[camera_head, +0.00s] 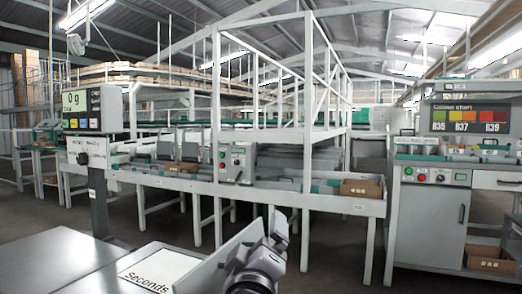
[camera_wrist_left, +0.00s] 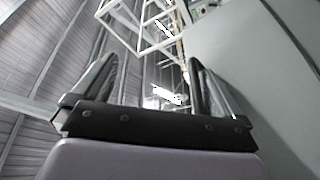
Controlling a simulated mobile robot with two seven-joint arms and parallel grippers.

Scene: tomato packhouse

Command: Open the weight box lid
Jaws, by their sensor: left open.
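My left gripper (camera_head: 279,228) is at the bottom middle of the head view, beside a tilted grey panel (camera_head: 222,262). In the left wrist view the two fingers of my left gripper (camera_wrist_left: 152,75) stand apart with nothing between them. A large plain grey surface (camera_wrist_left: 255,75) fills the right of that view, close to the right finger. I cannot tell whether the panel is the weight box lid, nor whether the gripper touches it. No weight box shows clearly. My right gripper is not in view.
A grey worktop (camera_head: 60,262) with a white "Seconds" sheet (camera_head: 160,268) lies at the lower left. A scale display (camera_head: 82,110) reading 0 g stands behind it. A sorting line (camera_head: 330,203) crosses the middle. A colour chart station (camera_head: 430,225) stands right. Open floor lies between.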

